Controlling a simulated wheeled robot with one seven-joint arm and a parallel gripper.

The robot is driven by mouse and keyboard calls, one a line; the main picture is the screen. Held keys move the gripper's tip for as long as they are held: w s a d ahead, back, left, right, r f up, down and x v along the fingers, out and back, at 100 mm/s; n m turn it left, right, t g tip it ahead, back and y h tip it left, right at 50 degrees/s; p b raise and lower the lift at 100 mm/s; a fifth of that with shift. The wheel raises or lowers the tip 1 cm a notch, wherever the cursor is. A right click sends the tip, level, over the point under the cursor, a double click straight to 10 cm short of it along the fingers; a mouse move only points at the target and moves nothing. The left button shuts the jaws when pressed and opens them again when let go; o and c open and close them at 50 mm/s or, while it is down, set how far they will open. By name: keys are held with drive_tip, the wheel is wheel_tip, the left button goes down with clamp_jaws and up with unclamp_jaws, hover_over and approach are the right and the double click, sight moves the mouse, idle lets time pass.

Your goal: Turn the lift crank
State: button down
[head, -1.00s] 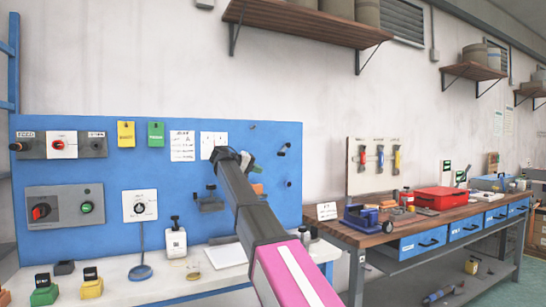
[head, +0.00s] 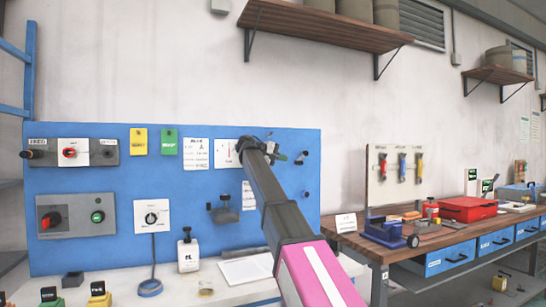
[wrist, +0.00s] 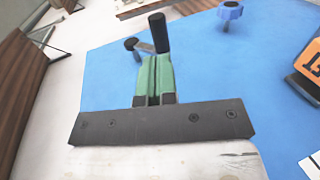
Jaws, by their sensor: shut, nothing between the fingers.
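A small black crank (head: 301,157) is on the upper right of the blue board in the head view. In the wrist view the crank's black handle (wrist: 159,33) stands out just past my fingertips, with its arm and hub to the left. No readable label marks it as the lift crank. My gripper (head: 281,157) is beside the crank, on its left in the head view. Its green fingers (wrist: 152,68) are shut with nothing between them. The fingertips overlap the crank in the wrist picture; I cannot tell whether they touch it.
A blue star-shaped knob (wrist: 229,13) is near the crank in the wrist view. The blue board (head: 100,185) carries switch panels, a dial and tags. A wooden workbench (head: 350,240) with a red case (head: 468,208) stands to the right.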

sight(297, 164)
drive_tip(key=shift+x, duration=2.45)
drive_tip(key=shift+d+f+h, duration=0.1)
drive_tip(key=shift+f+h, duration=0.15)
drive_tip(key=shift+h, duration=0.05)
drive_tip(key=shift+f, duration=0.1)
